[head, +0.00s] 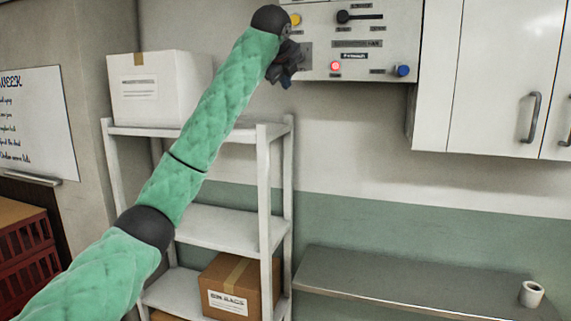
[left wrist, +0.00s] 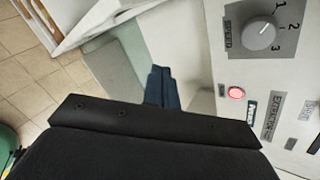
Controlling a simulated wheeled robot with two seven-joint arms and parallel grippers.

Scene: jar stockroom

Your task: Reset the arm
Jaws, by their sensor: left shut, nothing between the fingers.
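My left arm, in a green padded sleeve, reaches up from the lower left in the head view. My left gripper (head: 284,72) is at the left edge of a wall control panel (head: 378,20), shut and empty. In the left wrist view its dark fingers (left wrist: 162,88) are together, beside the panel face (left wrist: 225,60). Whether they touch the panel I cannot tell. The panel has a lit red light (head: 335,66), a blue button (head: 403,71), a yellow button (head: 295,19) and a black lever (head: 344,16). The wrist view shows a grey speed knob (left wrist: 261,33). My right gripper is not in view.
A white shelf rack (head: 225,228) stands below my left arm, with a white box (head: 160,88) on top and a cardboard box (head: 238,284) lower down. White cupboards (head: 490,70) hang at the right above a grey counter (head: 420,284). The counter is mostly clear.

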